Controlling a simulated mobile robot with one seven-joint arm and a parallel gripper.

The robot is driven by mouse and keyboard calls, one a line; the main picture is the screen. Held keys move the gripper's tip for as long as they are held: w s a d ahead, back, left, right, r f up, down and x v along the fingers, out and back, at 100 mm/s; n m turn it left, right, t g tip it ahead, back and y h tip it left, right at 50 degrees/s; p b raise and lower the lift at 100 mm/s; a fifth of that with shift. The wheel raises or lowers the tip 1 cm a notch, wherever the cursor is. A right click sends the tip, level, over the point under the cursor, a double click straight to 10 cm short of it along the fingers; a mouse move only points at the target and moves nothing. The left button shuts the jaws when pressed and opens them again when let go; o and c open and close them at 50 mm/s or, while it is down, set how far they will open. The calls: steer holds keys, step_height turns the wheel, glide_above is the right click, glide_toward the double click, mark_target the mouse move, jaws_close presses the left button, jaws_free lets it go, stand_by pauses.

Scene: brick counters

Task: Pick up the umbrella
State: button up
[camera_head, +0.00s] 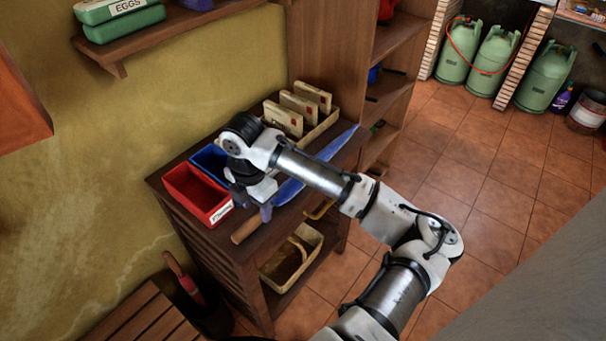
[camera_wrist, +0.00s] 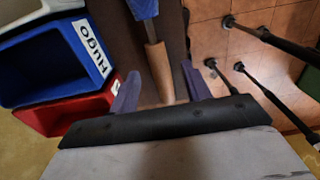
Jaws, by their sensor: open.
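A blue folded umbrella (camera_head: 288,192) with a wooden handle (camera_head: 245,230) lies along the front edge of the dark wooden cabinet top. Its middle is partly hidden by my arm in the head view. My gripper (camera_head: 262,208) points down over the handle end of the umbrella. In the wrist view, the two purple fingers of my gripper (camera_wrist: 160,88) are apart, with the umbrella's wooden handle (camera_wrist: 158,70) lying between them. The umbrella's blue part (camera_wrist: 144,8) runs off the top of that view. I cannot tell whether a finger touches the handle.
A red bin (camera_head: 193,198) and a blue bin (camera_head: 208,160) stand beside my gripper. A tray of upright packets (camera_head: 300,105) stands farther back. A wicker basket (camera_head: 290,262) sits on the shelf below. A pot with a red-handled item (camera_head: 183,275) stands at lower left.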

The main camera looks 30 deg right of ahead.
mark_target(257, 215)
steer(key=shift+f+p, duration=0.6)
steer(key=shift+f, duration=1.6)
steer(key=shift+c, duration=0.3)
steer(key=shift+w, duration=0.1)
jaws_close()
steer(key=shift+r, duration=0.1)
